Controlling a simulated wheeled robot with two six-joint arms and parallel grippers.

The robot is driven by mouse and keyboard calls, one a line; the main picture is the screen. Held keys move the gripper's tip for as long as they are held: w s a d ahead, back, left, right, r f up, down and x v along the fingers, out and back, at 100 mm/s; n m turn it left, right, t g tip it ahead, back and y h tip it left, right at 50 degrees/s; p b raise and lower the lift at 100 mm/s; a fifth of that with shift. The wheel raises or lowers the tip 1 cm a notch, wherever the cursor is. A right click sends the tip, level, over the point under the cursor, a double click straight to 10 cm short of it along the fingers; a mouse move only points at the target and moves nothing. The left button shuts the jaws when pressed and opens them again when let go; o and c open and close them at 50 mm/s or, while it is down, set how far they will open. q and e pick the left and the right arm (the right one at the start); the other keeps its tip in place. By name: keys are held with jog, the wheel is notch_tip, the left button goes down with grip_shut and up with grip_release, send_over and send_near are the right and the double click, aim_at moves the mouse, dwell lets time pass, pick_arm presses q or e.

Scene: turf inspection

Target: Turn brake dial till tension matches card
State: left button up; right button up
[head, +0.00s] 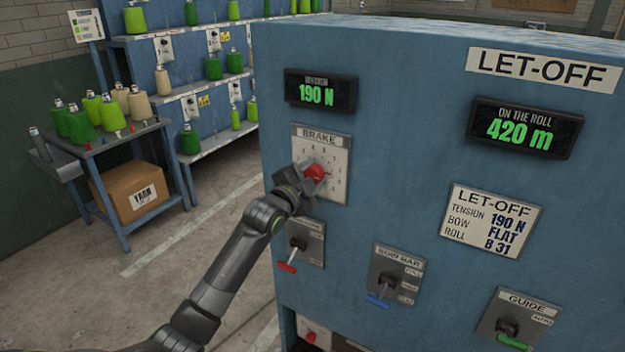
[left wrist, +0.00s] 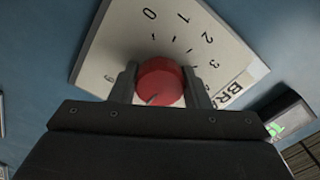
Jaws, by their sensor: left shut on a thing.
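The red brake dial (head: 315,172) sits on a white plate (head: 336,186) marked BRAKE with a numbered scale. My left gripper (head: 308,178) is shut on the dial. In the left wrist view the two fingers stand on either side of the red dial (left wrist: 160,82). The tension display (head: 319,92) above reads 190 N in green. The let-off card (head: 491,221) at the right reads tension 190 N, bow flat, roll B 31. The dial's pointer reading is too small to tell. My right gripper is not in view.
Below the dial is a lever with a red handle (head: 287,267). The bow bar lever (head: 384,289) and guide lever (head: 510,338) are to its right. Another display (head: 525,130) reads 420 m. A cart (head: 128,138) with yarn cones stands at the left.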

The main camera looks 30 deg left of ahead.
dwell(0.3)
pick_arm(q)
jog(key=o, duration=1)
jog(key=shift+c, duration=0.2)
jog(key=s+a+b, duration=0.1)
jog(key=s+b, duration=0.2)
jog(key=s, duration=1.4)
jog(key=shift+s+a, duration=0.2)
